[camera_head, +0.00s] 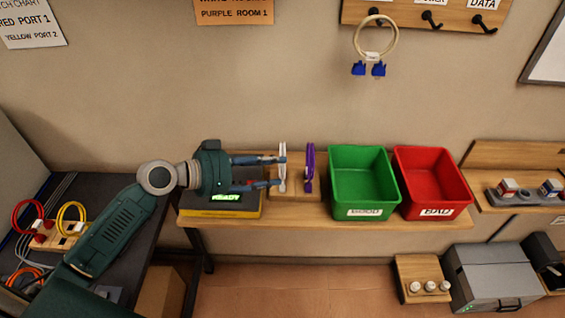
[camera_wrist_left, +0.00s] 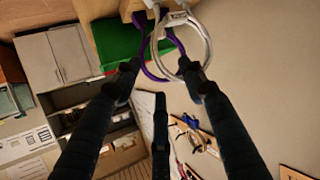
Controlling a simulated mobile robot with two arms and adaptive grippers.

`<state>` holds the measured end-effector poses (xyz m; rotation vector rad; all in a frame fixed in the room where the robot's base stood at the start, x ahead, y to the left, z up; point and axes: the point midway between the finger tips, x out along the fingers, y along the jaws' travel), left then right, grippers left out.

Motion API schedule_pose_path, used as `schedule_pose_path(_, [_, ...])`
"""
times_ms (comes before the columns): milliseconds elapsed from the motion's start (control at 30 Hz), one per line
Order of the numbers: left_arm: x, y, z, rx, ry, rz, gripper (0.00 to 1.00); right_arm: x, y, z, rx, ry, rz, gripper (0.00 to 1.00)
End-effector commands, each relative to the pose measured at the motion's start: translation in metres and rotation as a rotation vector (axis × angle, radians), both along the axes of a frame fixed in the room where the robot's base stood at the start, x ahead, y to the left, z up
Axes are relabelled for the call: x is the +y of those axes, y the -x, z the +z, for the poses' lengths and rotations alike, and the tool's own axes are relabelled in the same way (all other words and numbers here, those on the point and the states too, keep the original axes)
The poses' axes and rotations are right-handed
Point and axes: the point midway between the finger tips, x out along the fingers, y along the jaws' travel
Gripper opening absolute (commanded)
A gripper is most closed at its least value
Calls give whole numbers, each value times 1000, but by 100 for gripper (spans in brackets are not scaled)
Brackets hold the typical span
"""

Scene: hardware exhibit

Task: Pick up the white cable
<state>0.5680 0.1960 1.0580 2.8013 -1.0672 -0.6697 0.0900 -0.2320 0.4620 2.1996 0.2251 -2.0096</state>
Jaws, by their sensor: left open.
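The white cable (camera_head: 282,149) hangs upright on a small wooden stand on the shelf, with the purple cable (camera_head: 310,165) just right of it. My left gripper (camera_head: 282,172) is open and level, its fingertips reaching the white cable from the left. In the left wrist view, the white cable (camera_wrist_left: 210,45) is a loop by the right fingertip, and the purple cable (camera_wrist_left: 146,68) is a loop by the left fingertip. The open fingers (camera_wrist_left: 160,76) show no grip on either. Whether the white cable lies between the fingers is unclear. My right gripper is out of view.
A green bin (camera_head: 364,205) and a red bin (camera_head: 437,210) stand right of the purple cable. A yellow-and-black device (camera_head: 219,208) reading READY sits under my left gripper. Another cable (camera_head: 359,38) hangs on the wall rack. Coiled cables (camera_head: 72,212) lie at the left.

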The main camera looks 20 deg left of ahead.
Motion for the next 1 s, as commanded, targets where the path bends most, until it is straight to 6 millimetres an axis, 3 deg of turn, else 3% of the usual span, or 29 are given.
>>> schedule_pose_path(167, [-17, -15, -13, 4, 5, 0, 42, 0, 0, 22, 0, 0, 0, 40])
schedule_pose_path(300, [-26, -26, -21, 1, 2, 0, 42, 0, 0, 27, 0, 0, 0, 40])
schedule_pose_path(567, [-28, -28, -25, 1, -1, 0, 42, -2, 0, 26, 0, 2, 0, 40])
schedule_pose_path(800, [-27, -27, -25, 2, -1, -1, 0, -3, 0, 26, -1, 3, 0, 40])
schedule_pose_path(1000, [-27, -27, -24, 1, -1, 0, 0, -5, -1, 26, -1, 5, 0, 40])
